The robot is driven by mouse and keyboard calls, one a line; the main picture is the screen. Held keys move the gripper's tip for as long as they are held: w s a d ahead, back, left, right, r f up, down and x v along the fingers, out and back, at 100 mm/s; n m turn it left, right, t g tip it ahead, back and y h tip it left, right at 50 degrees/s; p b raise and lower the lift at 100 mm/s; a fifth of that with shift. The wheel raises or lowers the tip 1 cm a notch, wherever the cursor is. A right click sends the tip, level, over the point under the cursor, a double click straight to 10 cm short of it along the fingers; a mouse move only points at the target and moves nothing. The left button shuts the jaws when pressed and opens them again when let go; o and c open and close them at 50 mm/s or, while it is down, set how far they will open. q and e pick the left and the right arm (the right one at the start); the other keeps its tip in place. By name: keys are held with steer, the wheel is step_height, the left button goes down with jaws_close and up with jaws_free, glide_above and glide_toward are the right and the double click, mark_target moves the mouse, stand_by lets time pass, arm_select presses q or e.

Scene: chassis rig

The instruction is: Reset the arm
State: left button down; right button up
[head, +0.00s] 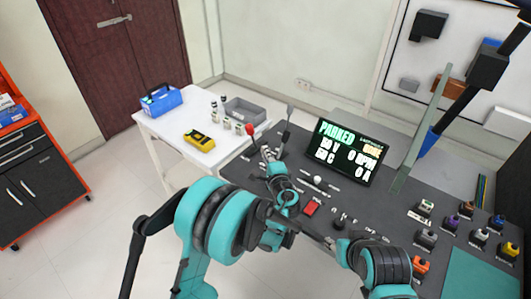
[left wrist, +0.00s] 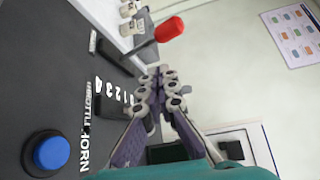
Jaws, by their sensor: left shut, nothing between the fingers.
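My left gripper (head: 268,158) is over the left end of the dark console (head: 233,172). In the left wrist view its fingers (left wrist: 160,82) are closed together with nothing between them. A lever with a red knob (head: 250,130) stands just beyond the fingertips; it also shows in the left wrist view (left wrist: 169,29), apart from the fingers. A blue button (left wrist: 50,152) marked HORN lies to the left in that view. My right gripper (head: 322,239) is low over the console's front; its fingers are too small to judge.
A screen reading PARKED (head: 346,150) stands on the console. A red block (head: 311,207) and several coloured connectors, one orange (head: 420,265), sit on it. A white table (head: 172,146) at left holds a blue toolbox (head: 161,101), a yellow meter (head: 199,140) and a grey bin (head: 245,111).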

arm_select(q)
steer(key=shift+w, duration=0.1)
steer(key=s+a+r+n+g, duration=0.3)
steer(key=s+a+n, duration=0.1)
steer(key=s+a, duration=0.25)
steer(key=s+a+r+n+g, duration=0.35)
steer(key=s+a, duration=0.25)
steer(key=a, duration=0.2)
steer(key=s+f+n+g+h, duration=0.1)
steer(key=s+n, duration=0.3)
steer(key=s, duration=0.7)
steer(key=s+a+f+n+g+h, duration=0.1)
steer(key=s+f+n+h, duration=0.2)
steer(key=s, duration=0.8)
steer(key=shift+s+f+n+g+h, duration=0.2)
steer(key=shift+n+g+h, duration=0.25)
steer(key=shift+n, duration=0.3)
steer(key=shift+d, duration=0.1)
